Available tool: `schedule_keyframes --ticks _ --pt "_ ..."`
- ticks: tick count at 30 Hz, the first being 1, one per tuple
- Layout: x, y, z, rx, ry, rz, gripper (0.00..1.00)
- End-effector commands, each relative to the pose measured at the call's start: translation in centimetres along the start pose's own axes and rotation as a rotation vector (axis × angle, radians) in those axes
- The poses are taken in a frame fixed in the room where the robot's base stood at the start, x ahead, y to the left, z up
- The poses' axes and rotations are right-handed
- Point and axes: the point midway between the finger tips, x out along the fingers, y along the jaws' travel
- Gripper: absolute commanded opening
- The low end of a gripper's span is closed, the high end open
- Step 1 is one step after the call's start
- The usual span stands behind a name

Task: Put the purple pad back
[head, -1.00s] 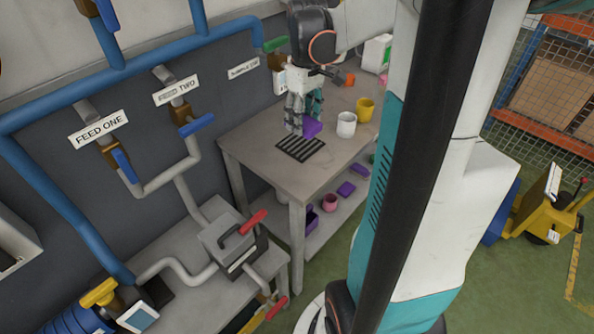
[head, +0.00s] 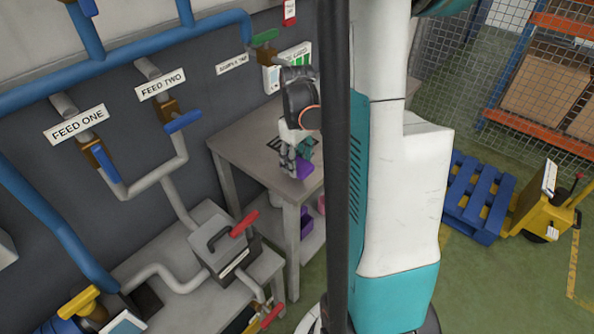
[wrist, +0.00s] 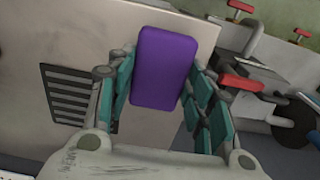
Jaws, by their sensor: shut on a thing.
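The purple pad (wrist: 165,65) is a rounded rectangular block held between the teal-lined fingers of my gripper (wrist: 163,100) in the wrist view. In the head view my gripper (head: 297,170) points down over the front part of the grey table, with the pad (head: 305,168) partly showing behind its fingers. I cannot tell whether the pad touches the tabletop. A black striped patch (wrist: 68,95) lies on the table left of the pad in the wrist view. The patch is partly hidden by my arm in the head view (head: 276,143).
The table (head: 240,150) has its front edge close to the pad. A purple thing (head: 306,222) sits on the lower shelf. Pipework with a red-handled valve (head: 238,224) stands at the front left. My column hides the table's right part.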

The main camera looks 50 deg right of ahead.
Motion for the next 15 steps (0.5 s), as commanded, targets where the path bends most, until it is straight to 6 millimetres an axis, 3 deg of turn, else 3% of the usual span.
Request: schedule_keyframes --ticks 6,15 --pt "3.3 0.0 0.0 0.0 0.0 0.0 0.29" --pt "3.5 0.0 0.0 0.0 0.0 0.0 0.29"
